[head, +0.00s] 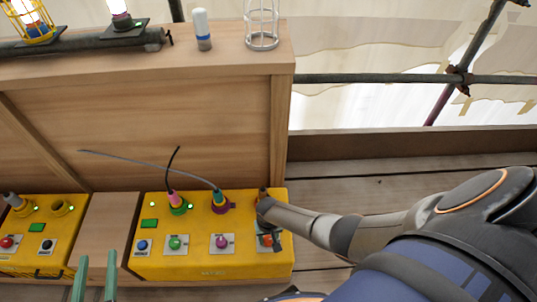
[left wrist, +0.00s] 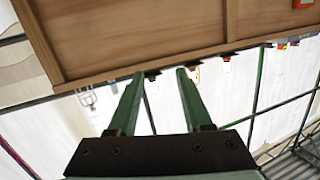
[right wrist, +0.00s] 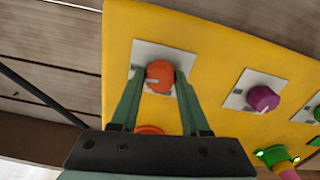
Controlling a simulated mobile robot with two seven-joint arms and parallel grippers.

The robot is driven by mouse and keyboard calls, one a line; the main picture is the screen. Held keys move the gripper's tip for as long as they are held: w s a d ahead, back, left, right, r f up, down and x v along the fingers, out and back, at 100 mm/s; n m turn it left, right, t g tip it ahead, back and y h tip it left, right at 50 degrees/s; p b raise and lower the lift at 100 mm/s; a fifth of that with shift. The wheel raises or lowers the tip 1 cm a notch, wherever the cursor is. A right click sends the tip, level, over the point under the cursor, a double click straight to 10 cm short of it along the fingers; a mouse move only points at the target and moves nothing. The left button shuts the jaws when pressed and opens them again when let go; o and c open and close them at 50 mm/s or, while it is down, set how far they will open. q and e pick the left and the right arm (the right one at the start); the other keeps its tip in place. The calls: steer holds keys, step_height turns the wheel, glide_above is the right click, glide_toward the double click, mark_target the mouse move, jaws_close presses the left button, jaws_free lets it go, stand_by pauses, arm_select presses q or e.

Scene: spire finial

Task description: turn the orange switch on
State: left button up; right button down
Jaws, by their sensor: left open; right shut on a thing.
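The orange switch (right wrist: 160,76) is a round knob on a white plate at the end of a yellow box (head: 210,268). In the head view the orange switch (head: 265,240) is partly covered by my right gripper (head: 268,228). In the right wrist view my right gripper (right wrist: 157,85) has its green fingers shut on the knob, one on each side. A pale mark shows on the knob's face. My left gripper (head: 95,275) is open and empty at the bottom left of the head view. It also shows in the left wrist view (left wrist: 157,75), with nothing between its fingers.
The purple knob (head: 221,241), green knob (head: 175,243) and blue knob (head: 142,245) sit in the same row. A second yellow box (head: 30,262) is at left. A wooden panel (head: 200,120) rises behind.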

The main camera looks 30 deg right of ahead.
mark_target(269, 240)
arm_select(q)
steer(key=shift+s+f+n+g, duration=0.15)
steer(key=shift+s+f+g, duration=0.15)
steer(key=shift+f, duration=0.5)
steer(key=shift+s+f+n+g, duration=0.15)
steer(key=shift+f+g, duration=0.25)
steer(key=shift+f, duration=0.4)
arm_select(e)
steer(key=shift+s+m, duration=0.1)
steer(key=shift+m, duration=0.8)
steer(key=shift+c, duration=1.9)
jaws_free()
arm_select(q)
steer(key=shift+y+p, duration=0.3)
arm_select(e)
steer(key=shift+r, duration=0.1)
